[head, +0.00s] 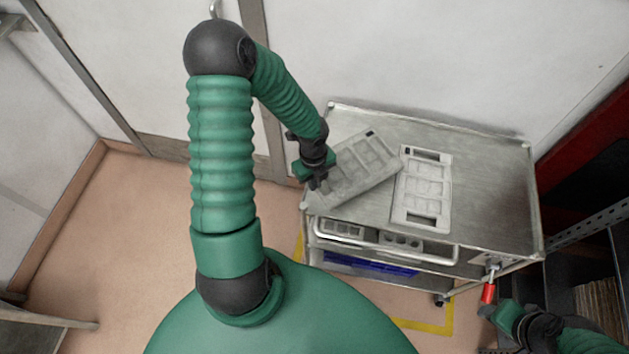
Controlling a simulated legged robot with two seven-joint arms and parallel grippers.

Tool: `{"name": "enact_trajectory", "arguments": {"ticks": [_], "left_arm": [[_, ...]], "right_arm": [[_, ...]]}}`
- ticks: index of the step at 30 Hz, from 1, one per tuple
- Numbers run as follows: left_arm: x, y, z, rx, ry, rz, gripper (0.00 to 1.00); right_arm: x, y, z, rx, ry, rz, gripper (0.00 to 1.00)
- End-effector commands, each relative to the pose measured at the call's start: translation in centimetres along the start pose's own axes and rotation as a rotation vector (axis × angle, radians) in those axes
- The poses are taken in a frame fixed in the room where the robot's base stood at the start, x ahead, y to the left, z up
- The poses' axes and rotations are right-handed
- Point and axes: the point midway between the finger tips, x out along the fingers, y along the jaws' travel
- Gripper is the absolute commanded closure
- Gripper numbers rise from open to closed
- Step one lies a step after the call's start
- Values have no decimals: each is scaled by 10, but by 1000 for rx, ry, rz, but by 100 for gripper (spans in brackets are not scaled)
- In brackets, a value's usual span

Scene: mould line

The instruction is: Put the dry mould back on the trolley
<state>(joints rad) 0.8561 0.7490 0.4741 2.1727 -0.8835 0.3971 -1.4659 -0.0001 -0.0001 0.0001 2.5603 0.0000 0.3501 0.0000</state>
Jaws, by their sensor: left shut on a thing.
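My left gripper (316,178) is shut on the left end of a grey mould (358,172) with rectangular hollows and a small black patch at its far edge. This mould is over the left part of the steel trolley's top (478,165), turned at an angle. I cannot tell whether it touches the top. A second, similar mould (422,187) lies flat just right of it, near the middle of the top. My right gripper (492,313) is at the bottom right, below the trolley's front right corner; its jaws are not clear.
Lower on the trolley are more moulds (342,229) and something blue (369,265). A red piece (488,293) hangs by the front right corner, close to my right gripper. Shelving (597,222) stands at right. The trolley top's right part is bare.

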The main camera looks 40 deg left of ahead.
Motion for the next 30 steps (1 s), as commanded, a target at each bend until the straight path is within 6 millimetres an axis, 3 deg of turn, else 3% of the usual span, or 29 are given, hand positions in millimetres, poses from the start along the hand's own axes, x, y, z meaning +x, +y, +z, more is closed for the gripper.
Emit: {"name": "enact_trajectory", "arguments": {"ticks": [19,20,24,30], "left_arm": [[14,0,1,0,1,-3,100],[13,0,1,0,1,-2,91],[13,0,1,0,1,-2,73],[13,0,1,0,1,-2,72]], "right_arm": [[6,0,1,0,0,0,47],[5,0,1,0,0,0,47],[5,0,1,0,0,0,47],[5,0,1,0,0,0,47]]}}
